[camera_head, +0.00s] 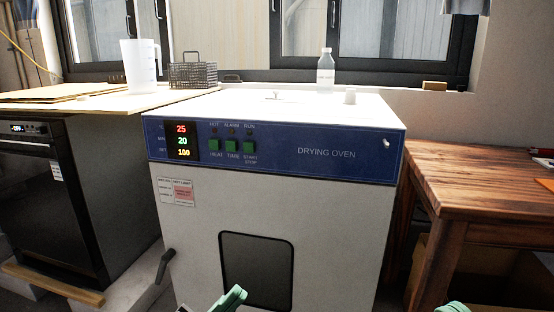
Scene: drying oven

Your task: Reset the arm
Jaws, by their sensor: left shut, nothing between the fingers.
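The white drying oven (350,215) stands in the middle of the head view with its door closed. Its blue front panel (280,150) has a lit display (181,141) and several green buttons.
A dark door handle (164,266) sticks out at the oven's left. A bottle (325,73) stands on the oven top. A beaker (140,66) and wire basket (193,74) stand on the left counter. A wooden table (480,187) is at the right.

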